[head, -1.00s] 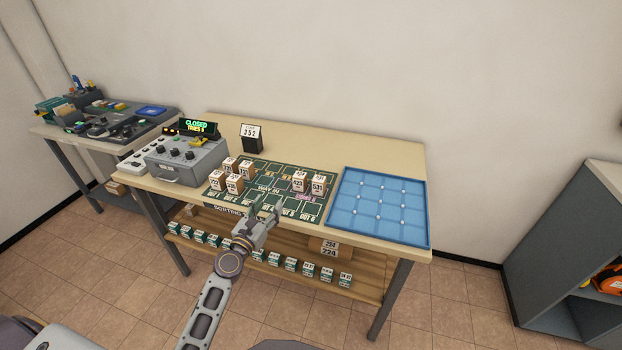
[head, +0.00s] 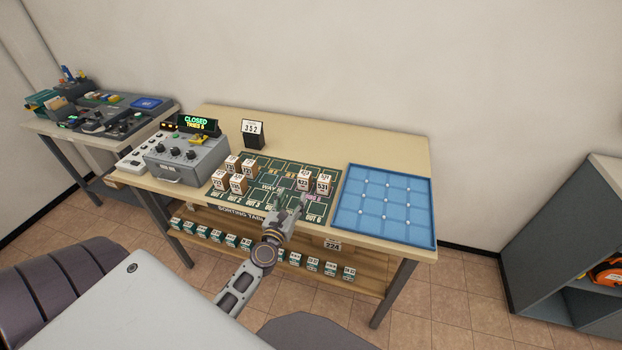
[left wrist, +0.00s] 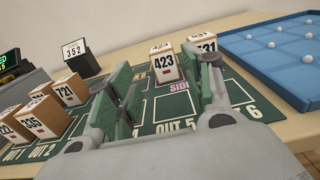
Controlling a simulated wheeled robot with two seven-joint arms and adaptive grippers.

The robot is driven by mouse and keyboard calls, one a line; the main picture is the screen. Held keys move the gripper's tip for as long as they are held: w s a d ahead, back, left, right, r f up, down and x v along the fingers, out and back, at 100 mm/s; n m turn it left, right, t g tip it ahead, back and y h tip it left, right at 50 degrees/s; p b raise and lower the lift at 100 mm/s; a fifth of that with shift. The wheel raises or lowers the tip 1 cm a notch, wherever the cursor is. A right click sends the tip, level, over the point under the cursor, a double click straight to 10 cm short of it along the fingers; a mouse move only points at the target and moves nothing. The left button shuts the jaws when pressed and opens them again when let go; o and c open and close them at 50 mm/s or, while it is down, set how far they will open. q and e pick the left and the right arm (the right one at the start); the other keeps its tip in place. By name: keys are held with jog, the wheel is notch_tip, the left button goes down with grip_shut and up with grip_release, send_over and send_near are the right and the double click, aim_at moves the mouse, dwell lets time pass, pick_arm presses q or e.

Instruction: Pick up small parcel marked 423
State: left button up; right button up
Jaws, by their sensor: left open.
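The small parcel marked 423 (head: 303,182) is a white-fronted box with a brown top edge, upright on the green sorting mat (head: 262,201). In the left wrist view the parcel (left wrist: 163,64) stands beyond and between my open fingers, with its number facing me. Another parcel, marked 531 (head: 323,185), stands close on its right. My left gripper (head: 291,204) is open and empty over the front of the mat, short of the parcel. Its green-padded fingers (left wrist: 164,92) show in the left wrist view. My right gripper is not in view.
Several other parcels (head: 237,183) stand on the mat's left. A blue gridded tray (head: 385,204) lies on the table's right. A grey control box (head: 186,159) and a 352 sign (head: 253,133) stand left and behind. The shelf below holds a row of small parcels (head: 311,264).

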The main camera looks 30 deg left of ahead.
aim_at(302, 179)
pick_arm(q)
jog(key=shift+w, duration=0.1)
dwell(0.3)
jog(key=shift+p+x, duration=0.4)
jog(key=shift+x, duration=1.1)
jog(key=shift+p+x, duration=0.3)
jog(key=shift+x, duration=2.35)
jog(key=shift+w, duration=0.15)
jog(key=shift+f+x, duration=0.15)
jog(key=shift+x, duration=1.1)
jog(key=shift+f+x, duration=0.15)
jog(key=shift+x, duration=1.1)
jog(key=c, duration=0.8)
